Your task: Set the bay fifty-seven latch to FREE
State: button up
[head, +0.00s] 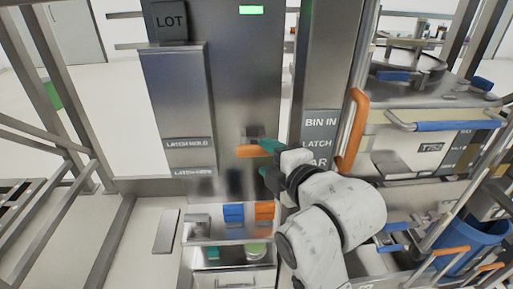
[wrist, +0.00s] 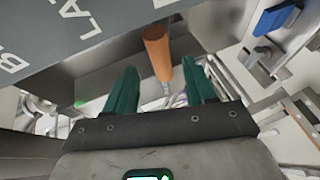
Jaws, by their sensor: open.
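The latch lever has an orange handle (head: 252,151) on the steel column, lying nearly level in the head view. It is a little below the height of the upper label, LATCH HOLD (head: 188,143); a lower label (head: 193,172) starts with LATCH and its second word is too small to read surely. My gripper (head: 265,162) is open, with teal fingers right at the handle. In the wrist view, the orange handle (wrist: 157,52) stands in the gap between the fingertips (wrist: 159,70), with space on both sides. Whether a finger touches it cannot be told.
Blue (head: 233,213) and orange (head: 264,210) blocks sit below the lever.

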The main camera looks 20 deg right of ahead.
aim_at(259, 153)
jog(key=x, duration=0.6)
grip_shut()
dwell(0.5)
